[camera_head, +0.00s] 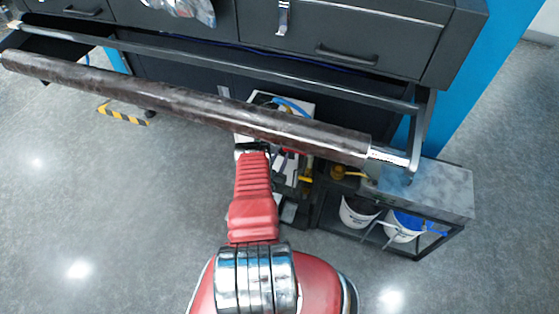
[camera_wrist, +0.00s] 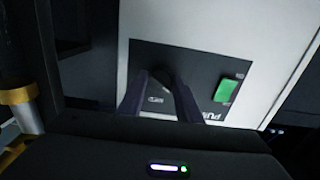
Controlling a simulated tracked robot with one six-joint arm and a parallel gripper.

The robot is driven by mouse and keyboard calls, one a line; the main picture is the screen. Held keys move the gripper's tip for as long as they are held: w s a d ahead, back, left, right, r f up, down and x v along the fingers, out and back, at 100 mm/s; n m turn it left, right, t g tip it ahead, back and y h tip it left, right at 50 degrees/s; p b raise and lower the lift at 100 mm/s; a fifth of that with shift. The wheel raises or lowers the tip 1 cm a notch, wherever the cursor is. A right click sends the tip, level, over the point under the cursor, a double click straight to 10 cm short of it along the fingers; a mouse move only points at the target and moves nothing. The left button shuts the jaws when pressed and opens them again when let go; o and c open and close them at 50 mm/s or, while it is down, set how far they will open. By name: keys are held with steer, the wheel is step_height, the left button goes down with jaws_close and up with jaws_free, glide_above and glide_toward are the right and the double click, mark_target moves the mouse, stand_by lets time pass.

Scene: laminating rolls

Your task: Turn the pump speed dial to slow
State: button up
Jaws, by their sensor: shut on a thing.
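In the wrist view, my gripper (camera_wrist: 164,76) has its two dark fingers converging on the black control plate (camera_wrist: 203,74) of a pale pump housing (camera_wrist: 250,48). The fingers are shut on the pump speed dial, which they and the shadow hide almost wholly. Its pointer and setting cannot be read. A green switch (camera_wrist: 226,90) sits on the plate to the right of the fingers, apart from them. In the head view, my red arm reaches forward under the long dark roll, and the gripper is hidden. Part of the pale pump housing (camera_head: 302,101) shows behind the roll.
The long dark roll (camera_head: 190,105) crosses above my arm's end. A dark drawer cabinet (camera_head: 345,25) stands behind. At right is a low metal stand (camera_head: 440,190) with white buckets (camera_head: 404,229) underneath. The floor at left is mostly open, with a yellow-black striped piece (camera_head: 125,114).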

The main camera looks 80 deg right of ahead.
steer(key=shift+w+d+r, duration=0.2)
steer(key=shift+r, duration=0.05)
steer(key=o, duration=1)
steer(key=shift+a+f, duration=0.1)
steer(key=shift+o, duration=0.2)
steer(key=shift+s, duration=0.1)
steer(key=shift+a, duration=0.1)
steer(key=w+a, duration=0.1)
steer(key=a, duration=1.2)
steer(key=shift+w+a, duration=0.15)
steer(key=shift+a, duration=0.15)
steer(key=shift+f, duration=0.1)
